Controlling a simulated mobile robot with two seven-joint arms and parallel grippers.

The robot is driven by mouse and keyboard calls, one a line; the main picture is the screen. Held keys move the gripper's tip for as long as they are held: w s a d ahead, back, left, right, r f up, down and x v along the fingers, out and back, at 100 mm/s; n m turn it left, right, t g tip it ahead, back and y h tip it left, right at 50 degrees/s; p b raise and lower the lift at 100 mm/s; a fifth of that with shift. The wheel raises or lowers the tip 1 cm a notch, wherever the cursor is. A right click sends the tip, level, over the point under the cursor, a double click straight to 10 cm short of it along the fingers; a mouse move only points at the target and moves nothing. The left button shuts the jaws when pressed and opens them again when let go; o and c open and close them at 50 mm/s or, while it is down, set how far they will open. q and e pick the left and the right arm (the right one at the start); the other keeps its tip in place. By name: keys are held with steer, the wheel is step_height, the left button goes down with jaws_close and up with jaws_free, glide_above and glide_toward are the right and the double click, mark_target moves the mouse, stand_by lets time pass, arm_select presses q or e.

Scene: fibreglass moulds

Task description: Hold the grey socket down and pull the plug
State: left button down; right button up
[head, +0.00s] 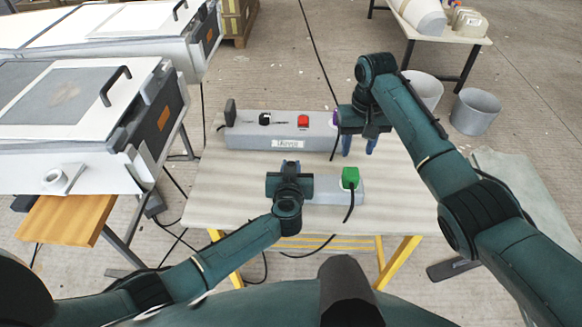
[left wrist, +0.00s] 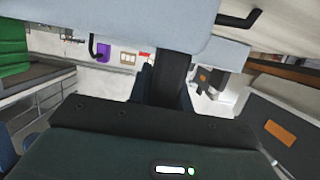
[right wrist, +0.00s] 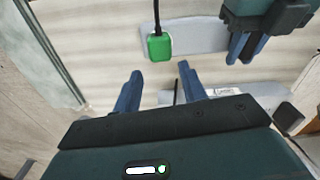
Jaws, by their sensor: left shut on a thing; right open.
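The grey socket (head: 322,188) is a light grey block lying near the front of the table. The green plug (head: 350,178) stands at its right end, with a black cable hanging over the front edge. In the right wrist view the green plug (right wrist: 160,46) sits at the end of the grey socket (right wrist: 198,36). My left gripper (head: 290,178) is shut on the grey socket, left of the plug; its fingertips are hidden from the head. My right gripper (head: 358,147) is open and empty, behind and above the green plug, with its fingers pointing down.
A long grey box (head: 270,141) with a label, a red switch (head: 303,120) and a purple plug (left wrist: 103,52) stands behind the socket. The wooden table (head: 215,195) is clear to the left. Grey buckets (head: 475,111) stand on the floor at right.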

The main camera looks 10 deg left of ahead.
mark_target(352, 172)
steer(key=o, duration=0.4)
step_height(352, 172, down, 2)
steer(key=shift+m, duration=0.8)
steer(key=shift+f, duration=4.5)
jaws_close()
steer(key=shift+r, duration=3.05)
steer(key=shift+r, duration=2.5)
